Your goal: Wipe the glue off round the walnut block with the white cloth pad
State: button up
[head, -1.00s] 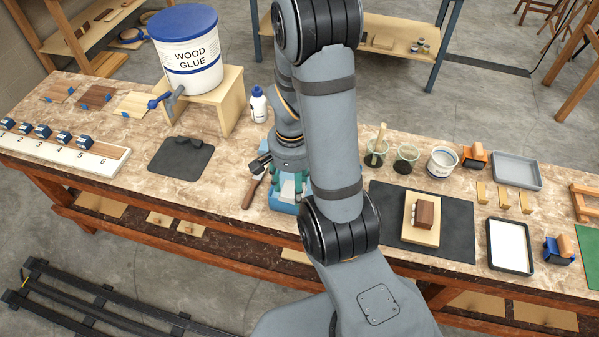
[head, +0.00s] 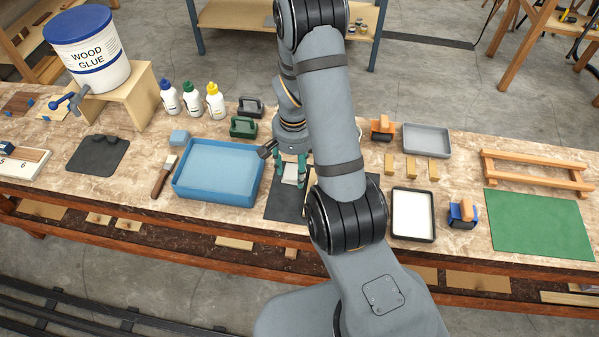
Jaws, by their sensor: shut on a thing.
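My gripper (head: 291,172) points down over the left part of the black mat (head: 280,206), right of the blue tray. Its teal fingers are shut on the white cloth pad (head: 290,170), a small pale shape between them. I cannot tell whether the pad touches anything below. The walnut block and the pale board under it are hidden behind my arm. No glue can be made out.
The blue tray (head: 215,196) stands close left of the mat, with a brush (head: 165,177) beyond it. Right of my arm are a white pad in a black tray (head: 412,215), small wooden blocks (head: 411,167), a grey tray (head: 426,140) and a green mat (head: 540,223).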

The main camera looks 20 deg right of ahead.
jog(key=shift+s+d+f+b, duration=0.25)
jog(key=shift+d+f+b, duration=0.2)
jog(key=shift+f, duration=0.2)
jog(key=f+b, duration=0.2)
jog(key=d+f+b, duration=0.1)
jog(key=f+b, duration=0.1)
jog(key=f, duration=0.1)
jog(key=f+b, duration=0.2)
jog(key=f, duration=0.1)
jog(key=shift+s+d+f, duration=0.1)
jog(key=shift+s+d, duration=0.2)
jog(key=shift+s, duration=0.1)
jog(key=w, duration=0.1)
jog(key=w+d, duration=0.1)
jog(key=w, duration=0.1)
jog(key=w+d+p, duration=0.1)
jog(key=shift+w+d+r, duration=0.1)
jog(key=shift+w+r, duration=0.2)
jog(key=shift+w, duration=0.05)
jog(key=s, duration=0.1)
jog(key=s+a+b, duration=0.1)
jog(key=s, duration=0.1)
jog(key=shift+s+a+f+b, duration=0.1)
jog(key=shift+s+a+b, duration=0.2)
jog(key=shift+a+b, duration=0.1)
jog(key=shift+s+a, duration=0.2)
jog(key=shift+s, duration=0.35)
jog(key=shift+f+b, duration=0.3)
jog(key=shift+b, duration=0.15)
jog(key=shift+w, duration=0.2)
